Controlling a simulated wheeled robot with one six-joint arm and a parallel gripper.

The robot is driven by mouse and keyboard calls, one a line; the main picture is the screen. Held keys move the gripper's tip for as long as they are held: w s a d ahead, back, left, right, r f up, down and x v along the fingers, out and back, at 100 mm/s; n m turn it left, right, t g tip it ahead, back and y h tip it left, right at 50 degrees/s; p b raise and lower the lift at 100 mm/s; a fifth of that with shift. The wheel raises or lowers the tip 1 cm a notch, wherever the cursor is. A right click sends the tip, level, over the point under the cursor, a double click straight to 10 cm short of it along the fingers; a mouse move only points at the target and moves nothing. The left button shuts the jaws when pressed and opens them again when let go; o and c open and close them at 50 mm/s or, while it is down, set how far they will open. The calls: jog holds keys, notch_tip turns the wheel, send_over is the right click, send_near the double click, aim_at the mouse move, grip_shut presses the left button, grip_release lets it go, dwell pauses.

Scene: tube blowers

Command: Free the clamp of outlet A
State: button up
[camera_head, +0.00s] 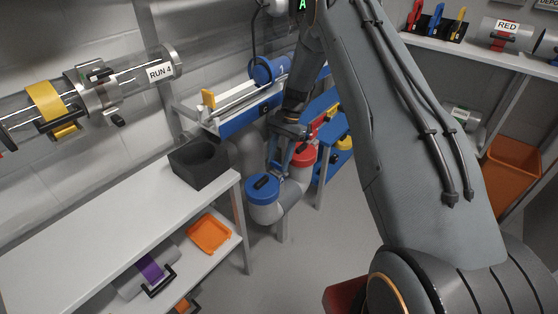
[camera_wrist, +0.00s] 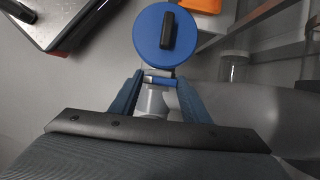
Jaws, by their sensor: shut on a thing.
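A blue round cap (camera_head: 264,190) with a black grip bar closes the end of a grey pipe outlet beside the bench. It also shows from above in the wrist view (camera_wrist: 152,45). My gripper (camera_head: 277,168) reaches down just behind this cap. In the wrist view, the blue fingers of my gripper (camera_wrist: 160,76) are closed on a small blue bar (camera_wrist: 160,81) at the cap's near edge, which looks like the clamp's lever. The clamp's lower part and most of the pipe are hidden. A green letter A sign (camera_head: 303,5) shows at the top.
A red-capped outlet (camera_head: 303,155) stands close behind the blue one. A white bench (camera_head: 105,215) with a black box (camera_head: 200,165) is at the left. A blue and white machine (camera_head: 245,112) stands at the back. Grey floor (camera_head: 310,250) is free in front.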

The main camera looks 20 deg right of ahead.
jog(key=o, duration=1)
jog(key=shift+o, duration=0.2)
jog(key=shift+r, duration=0.1)
jog(key=v, duration=0.7)
jog(key=shift+r, duration=0.3)
jog(key=shift+w+d, duration=0.1)
